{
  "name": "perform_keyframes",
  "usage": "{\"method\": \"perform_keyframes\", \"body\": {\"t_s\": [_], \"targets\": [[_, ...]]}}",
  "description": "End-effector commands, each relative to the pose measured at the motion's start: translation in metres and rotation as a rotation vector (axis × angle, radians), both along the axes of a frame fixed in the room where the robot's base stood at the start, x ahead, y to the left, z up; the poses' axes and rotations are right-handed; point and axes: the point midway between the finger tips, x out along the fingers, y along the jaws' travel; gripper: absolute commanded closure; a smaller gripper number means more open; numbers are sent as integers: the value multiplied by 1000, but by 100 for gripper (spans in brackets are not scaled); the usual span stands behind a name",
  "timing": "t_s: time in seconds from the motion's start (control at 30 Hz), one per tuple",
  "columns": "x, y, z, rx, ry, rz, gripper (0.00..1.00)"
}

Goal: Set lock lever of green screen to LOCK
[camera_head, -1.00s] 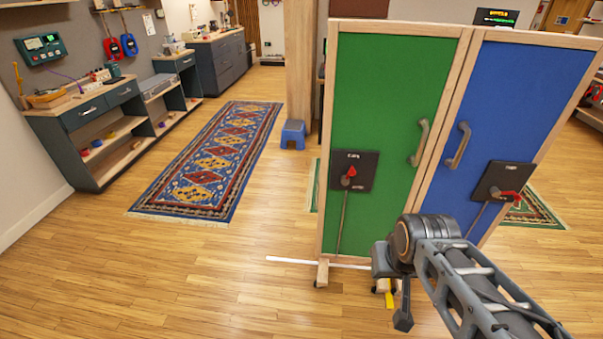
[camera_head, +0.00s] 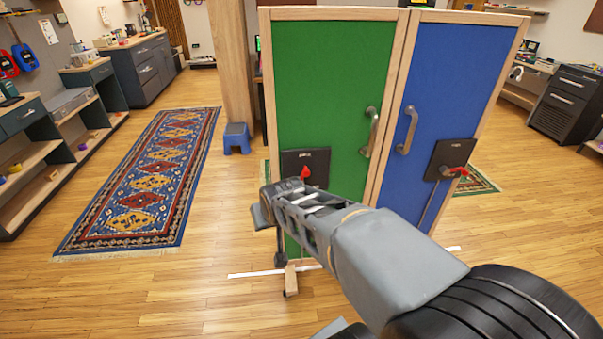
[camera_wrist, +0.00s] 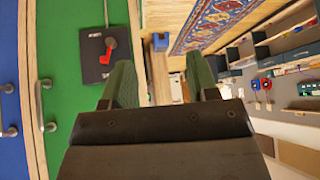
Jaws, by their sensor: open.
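The green screen (camera_head: 330,75) stands upright in a wooden frame, joined to a blue screen on its right. A dark plate with a red-tipped lock lever (camera_head: 305,174) is on its lower left; the lever's lower part is hidden behind my arm. In the wrist view the lever (camera_wrist: 109,48) shows red on the dark plate (camera_wrist: 95,60), left of my fingers. My gripper (camera_wrist: 160,80) is open and empty, its two green-padded fingers apart, not touching the lever. In the head view my arm reaches across the front of the green screen, and the fingers cannot be made out.
The blue screen (camera_head: 447,90) has its own plate and red lever (camera_head: 457,171). Each screen has a metal handle. A blue stool (camera_head: 237,138) and a patterned rug (camera_head: 145,180) are to the left. The wooden floor (camera_head: 150,300) at front left is clear.

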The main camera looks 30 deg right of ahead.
Motion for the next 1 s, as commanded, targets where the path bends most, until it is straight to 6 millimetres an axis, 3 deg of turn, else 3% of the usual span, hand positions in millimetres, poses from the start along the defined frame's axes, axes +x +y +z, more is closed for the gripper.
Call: {"method": "perform_keyframes", "body": {"t_s": [0.03,0.2,0.3,0.5,0.6,0.83,1.0], "targets": [[24,-18,-29,0,-69,-57,46],[94,-84,-69,-7,-379,-219,46],[119,-123,-90,-14,-550,-293,46],[139,-184,-120,-29,-818,-385,46],[140,-202,-129,-35,-907,-408,46],[147,-223,-135,-42,-1000,-425,46],[171,-235,-135,-43,-1005,-426,46]]}}
